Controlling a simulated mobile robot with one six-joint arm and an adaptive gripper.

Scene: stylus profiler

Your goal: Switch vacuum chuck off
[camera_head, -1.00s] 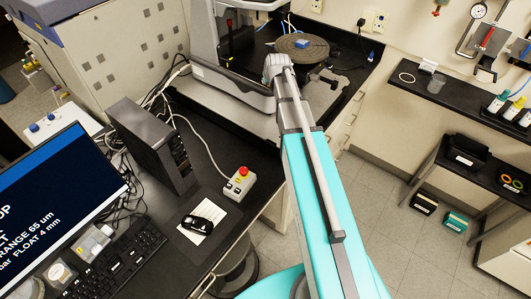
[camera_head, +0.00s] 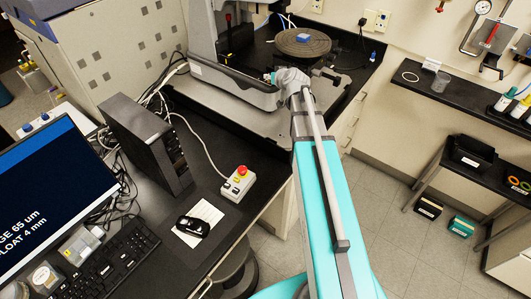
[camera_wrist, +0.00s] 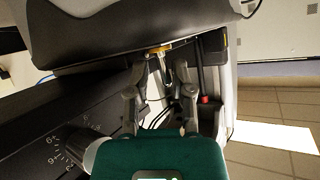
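The round dark chuck (camera_head: 283,47) with a small blue block (camera_head: 304,37) on it stands on the instrument at the top middle of the head view. My gripper's two fingers (camera_wrist: 160,93) show in the wrist view, apart, with nothing held between them. A small silver lever (camera_wrist: 163,68) with a yellow-orange base (camera_wrist: 158,50) sits just beyond and between the fingertips, under a dark overhanging edge. I cannot tell whether it is the vacuum switch or which way it is set. In the head view my arm's end is at the instrument's front edge, and the fingers are mostly hidden.
A numbered dial knob (camera_wrist: 88,148) is at the lower left of the wrist view. A dark casing (camera_wrist: 110,35) overhangs the fingers. A side shelf (camera_head: 455,105) stands right.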

